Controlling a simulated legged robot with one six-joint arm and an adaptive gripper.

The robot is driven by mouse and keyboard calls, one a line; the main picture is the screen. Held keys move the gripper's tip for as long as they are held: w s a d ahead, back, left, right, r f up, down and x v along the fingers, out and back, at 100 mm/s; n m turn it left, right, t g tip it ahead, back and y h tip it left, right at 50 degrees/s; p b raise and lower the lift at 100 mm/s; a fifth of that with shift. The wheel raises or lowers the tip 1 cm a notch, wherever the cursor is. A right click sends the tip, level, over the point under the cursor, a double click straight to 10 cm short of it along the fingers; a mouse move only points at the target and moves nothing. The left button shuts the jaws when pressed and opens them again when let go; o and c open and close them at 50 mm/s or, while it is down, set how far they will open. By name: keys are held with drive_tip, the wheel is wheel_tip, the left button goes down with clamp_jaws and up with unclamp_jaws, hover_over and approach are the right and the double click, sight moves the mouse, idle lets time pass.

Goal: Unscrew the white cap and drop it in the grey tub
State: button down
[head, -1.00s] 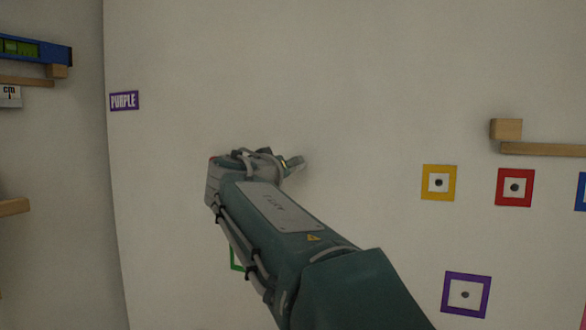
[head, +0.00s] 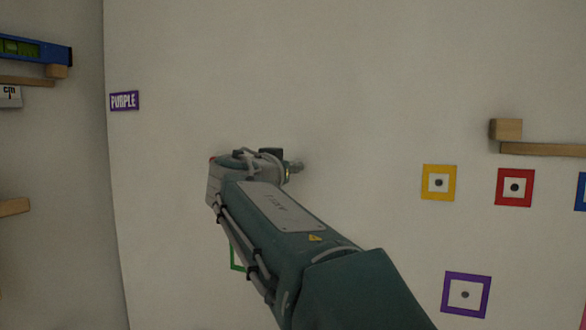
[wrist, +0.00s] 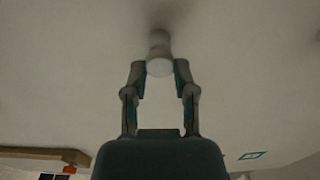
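The white cap (wrist: 159,67) is a small pale round piece at the near end of a pale stem (wrist: 160,42) that points at the wall in the wrist view. My gripper (wrist: 160,72) has one finger on each side of the cap, and both fingertips appear to touch its sides. In the head view my gripper (head: 292,168) is close to the bare wall, and my arm hides most of it. The cap cannot be made out there. I see no grey tub in any view.
A purple label (head: 124,101) is on the wall at left. Yellow (head: 439,183), red (head: 515,187) and purple (head: 466,295) square frames are at right, under a wooden ledge (head: 540,150). A blue level (head: 35,49) is at far left.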

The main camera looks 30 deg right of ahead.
drive_tip(key=shift+a+n, duration=0.1)
drive_tip(key=shift+n, duration=2.5)
drive_tip(key=n, duration=0.5)
drive_tip(key=shift+w+a, duration=0.1)
drive_tip(key=shift+f, duration=0.1)
drive_tip(key=n, duration=0.3)
drive_tip(key=shift+n, duration=0.3)
drive_tip(key=c, duration=1.4)
unclamp_jaws()
drive_tip(key=c, duration=1.4)
unclamp_jaws()
drive_tip(key=shift+v, duration=2.35)
